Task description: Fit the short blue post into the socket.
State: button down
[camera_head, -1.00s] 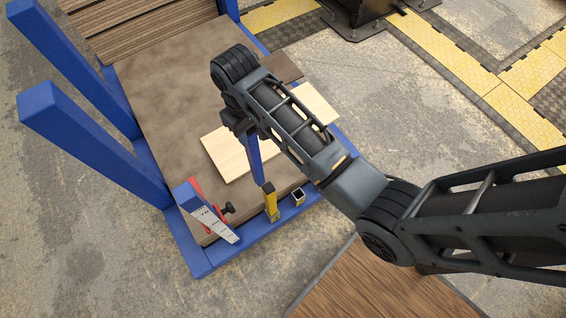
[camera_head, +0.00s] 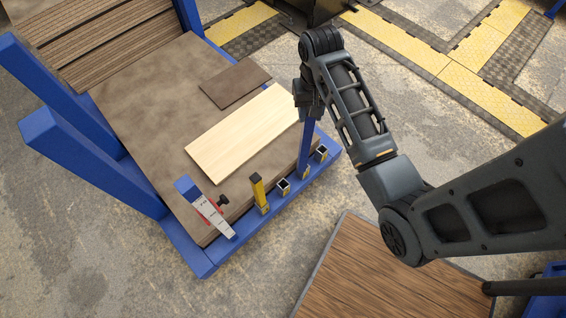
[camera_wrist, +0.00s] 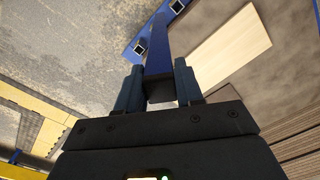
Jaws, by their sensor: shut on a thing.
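My gripper (camera_head: 310,112) is shut on the short blue post (camera_head: 306,142), which hangs down nearly upright from it. In the wrist view the post (camera_wrist: 159,55) runs away from between the fingers (camera_wrist: 158,90). Two square open sockets stand on the blue front rail: one nearer the yellow post (camera_head: 283,187) and one farther right (camera_head: 321,153). In the head view the post's lower end is between and behind these sockets. The wrist view shows a socket on each side of the post (camera_wrist: 140,47) (camera_wrist: 177,5). I cannot tell the end's height above the rail.
A yellow post (camera_head: 259,193) and a red clamp with a blue and white piece (camera_head: 205,205) stand along the rail's left part. A pale board (camera_head: 240,135) and a dark board (camera_head: 235,83) lie on the brown deck (camera_head: 150,110). Tall blue uprights (camera_head: 90,160) rise at left.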

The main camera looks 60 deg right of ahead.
jog(key=s+d+r+m, duration=0.1)
jog(key=s+d+m, duration=0.1)
jog(key=s, duration=0.2)
jog(key=w+a+f+p, duration=0.1)
jog(key=w+a+f, duration=0.5)
jog(key=w+f, duration=0.3)
jog(key=shift+w+a+f, duration=0.2)
jog(key=shift+a+f, duration=0.2)
jog(key=shift+f, duration=1.15)
jog(key=c, duration=0.7)
grip_release()
notch_tip(320, 180, up, 13)
jog(key=shift+r+p, duration=0.15)
jog(key=shift+p, duration=0.15)
